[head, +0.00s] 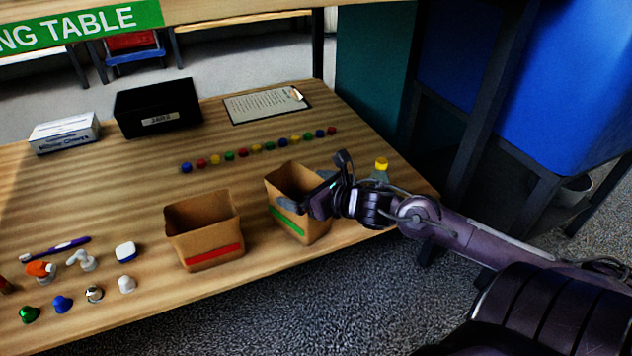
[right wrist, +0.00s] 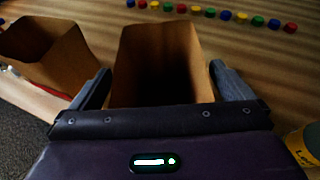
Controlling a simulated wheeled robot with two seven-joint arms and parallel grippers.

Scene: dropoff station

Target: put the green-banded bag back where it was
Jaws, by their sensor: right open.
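The green-banded bag (head: 300,225), an open brown paper bag, stands upright on the wooden table (head: 130,190) near its front right edge. It also shows in the right wrist view (right wrist: 160,65), with its open top facing the camera and its inside dark. My right gripper (head: 314,181) is open at the bag. In the right wrist view its two fingers (right wrist: 160,78) lie one on each side of the bag; I cannot tell whether they touch it. My left gripper is not in view.
A red-banded bag (head: 204,232) stands just left. A yellow-capped bottle (head: 381,168) is behind my right wrist. A row of coloured caps (head: 255,149) lies behind the bag. A black bin (head: 157,107) and clipboard (head: 266,105) are at the back; small items lie front left.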

